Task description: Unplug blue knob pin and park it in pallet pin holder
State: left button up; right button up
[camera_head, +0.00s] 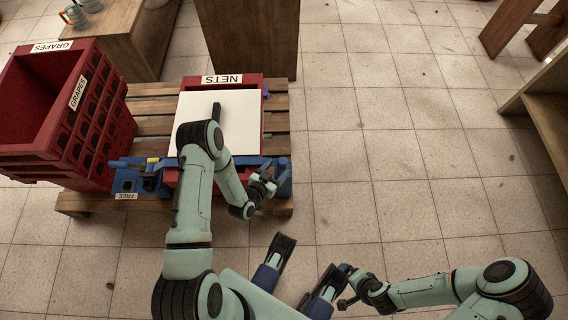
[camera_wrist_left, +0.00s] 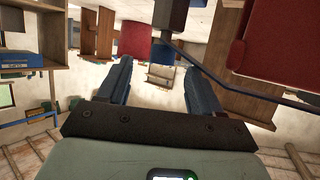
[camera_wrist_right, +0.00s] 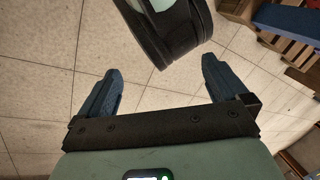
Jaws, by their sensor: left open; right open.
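My left gripper (camera_head: 268,184) is open beside a blue fitting (camera_head: 285,179) at the near right corner of the crate labelled NETS (camera_head: 222,80). In the left wrist view, my open left gripper (camera_wrist_left: 158,72) has a dark blue upright part (camera_wrist_left: 165,42) with a thin bar beyond its fingers, with nothing held. I cannot tell which blue part is the knob pin. A blue block labelled FREE (camera_head: 125,184), which looks like the pin holder, sits at the pallet's near left, with a dark square opening. My right gripper (camera_wrist_right: 160,85) is open and empty above the floor.
Stacked red crates labelled GRAPES (camera_head: 50,110) stand on the left of the wooden pallet (camera_head: 75,204). A blue bar runs along the near side of the NETS crate. A brown wooden cabinet (camera_head: 248,38) stands behind. Tiled floor on the right is free.

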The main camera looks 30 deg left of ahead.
aim_at(285, 158)
pick_arm(q)
jog(key=x, duration=0.2)
jog(key=shift+w+f, duration=0.15)
jog(key=shift+w, duration=0.1)
jog(key=b+x, duration=0.2)
jog(key=x, duration=0.3)
jog(key=shift+w+a, duration=0.1)
jog(key=shift+a, duration=0.05)
pick_arm(e)
jog(key=shift+t+h, duration=0.3)
jog(key=shift+t, duration=0.2)
jog(key=w, duration=0.1)
jog(key=w+d+f, duration=0.1)
jog(key=w+f, duration=0.1)
jog(key=shift+w+d+f, duration=0.15)
jog(key=shift+d, duration=0.2)
pick_arm(q)
jog(key=c, duration=1.1)
